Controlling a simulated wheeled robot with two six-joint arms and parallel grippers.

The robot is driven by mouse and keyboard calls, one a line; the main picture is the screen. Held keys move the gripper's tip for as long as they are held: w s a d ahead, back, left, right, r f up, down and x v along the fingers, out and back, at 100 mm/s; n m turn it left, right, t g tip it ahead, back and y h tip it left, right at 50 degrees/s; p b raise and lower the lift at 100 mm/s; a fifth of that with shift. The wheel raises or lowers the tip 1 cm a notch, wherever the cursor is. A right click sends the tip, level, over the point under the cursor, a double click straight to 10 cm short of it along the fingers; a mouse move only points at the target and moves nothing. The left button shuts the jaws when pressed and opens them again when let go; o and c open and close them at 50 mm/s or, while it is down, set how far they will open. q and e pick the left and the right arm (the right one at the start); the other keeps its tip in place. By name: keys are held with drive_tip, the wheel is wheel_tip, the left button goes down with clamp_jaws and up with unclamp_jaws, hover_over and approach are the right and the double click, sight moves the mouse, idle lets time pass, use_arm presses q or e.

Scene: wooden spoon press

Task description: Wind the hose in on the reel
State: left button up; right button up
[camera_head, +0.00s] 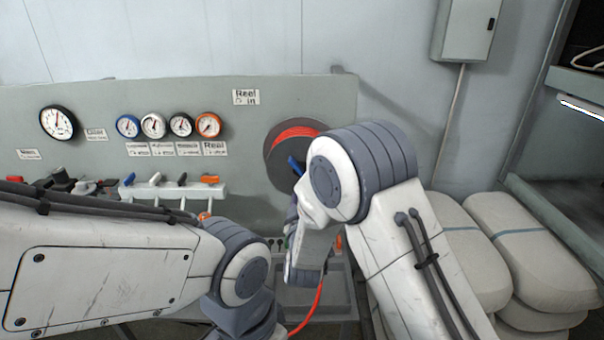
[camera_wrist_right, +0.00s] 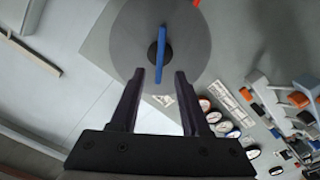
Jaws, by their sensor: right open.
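The reel (camera_head: 277,172) is a dark grey disc on the panel, with red hose (camera_head: 296,133) wound on it. A blue crank handle (camera_head: 294,166) stands out at its hub. My right arm hides the reel's right part. A length of red hose (camera_head: 314,308) hangs down below. In the right wrist view the reel face (camera_wrist_right: 195,48) fills the top middle, with the blue handle (camera_wrist_right: 162,48) across its centre. My right gripper (camera_wrist_right: 160,74) is open, and the handle's lower end shows between its fingertips; contact cannot be told. My left gripper is out of sight below its arm.
A "Reel in" label (camera_head: 245,97) is on the panel. Several gauges (camera_head: 153,125) and a valve manifold with coloured levers (camera_head: 160,190) sit at left. Stacked pale sacks (camera_head: 520,250) stand at right. A grey wall box (camera_head: 466,28) hangs above them.

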drive_tip(key=w+p, duration=0.3)
drive_tip(key=w, duration=0.6)
drive_tip(key=shift+w, duration=0.25)
clamp_jaws()
idle(1.0)
